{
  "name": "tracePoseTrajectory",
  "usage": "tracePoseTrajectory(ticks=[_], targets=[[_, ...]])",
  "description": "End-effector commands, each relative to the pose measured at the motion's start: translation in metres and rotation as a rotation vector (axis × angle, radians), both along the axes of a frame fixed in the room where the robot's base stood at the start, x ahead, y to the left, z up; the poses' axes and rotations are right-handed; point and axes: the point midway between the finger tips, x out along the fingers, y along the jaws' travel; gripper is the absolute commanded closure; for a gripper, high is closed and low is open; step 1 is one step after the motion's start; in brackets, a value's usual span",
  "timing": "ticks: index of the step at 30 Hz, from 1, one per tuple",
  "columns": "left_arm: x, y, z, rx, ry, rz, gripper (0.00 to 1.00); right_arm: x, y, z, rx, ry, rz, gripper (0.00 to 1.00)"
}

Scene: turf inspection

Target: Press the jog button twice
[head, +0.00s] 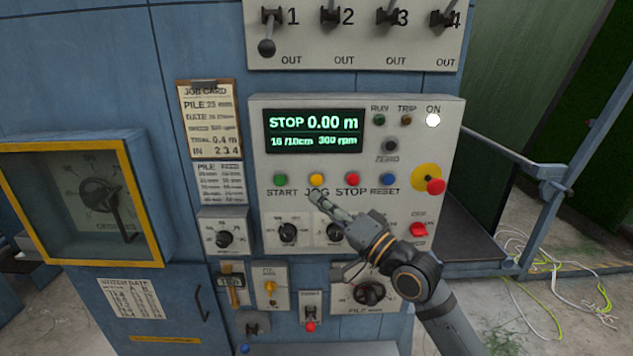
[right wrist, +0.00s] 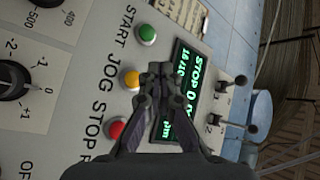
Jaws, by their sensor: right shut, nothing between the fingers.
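The yellow jog button (head: 316,179) sits on the pale control panel between the green START button (head: 280,180) and the red STOP button (head: 352,179). My right gripper (head: 318,198) is shut and empty, with its fingertips just below the jog button in the head view, over the JOG label. The display (head: 314,130) reads STOP 0.00 m, 16/10cm, 300 rpm. My left gripper is not in view.
A blue RESET button (head: 388,180) and a red stop knob on a yellow base (head: 432,182) are to the right. Dials (head: 289,231) sit below the buttons. Levers (head: 330,17) stick out above. A glazed yellow-framed box (head: 85,200) is at left.

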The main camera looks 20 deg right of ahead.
Motion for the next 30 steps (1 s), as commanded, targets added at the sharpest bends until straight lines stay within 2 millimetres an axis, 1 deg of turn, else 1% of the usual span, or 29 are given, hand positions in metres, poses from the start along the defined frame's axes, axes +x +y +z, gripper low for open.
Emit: tracePoseTrajectory(ticks=[23, 26, 30], targets=[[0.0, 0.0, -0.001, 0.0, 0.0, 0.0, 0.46, 0.0, 0.0, 0.0, -0.002, -0.003, -0.001, 1.0], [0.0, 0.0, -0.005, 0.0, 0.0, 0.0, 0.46, -0.002, 0.003, -0.003, -0.028, -0.037, -0.009, 1.0], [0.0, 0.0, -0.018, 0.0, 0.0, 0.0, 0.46, -0.008, 0.013, -0.008, -0.137, -0.176, -0.061, 1.0]])
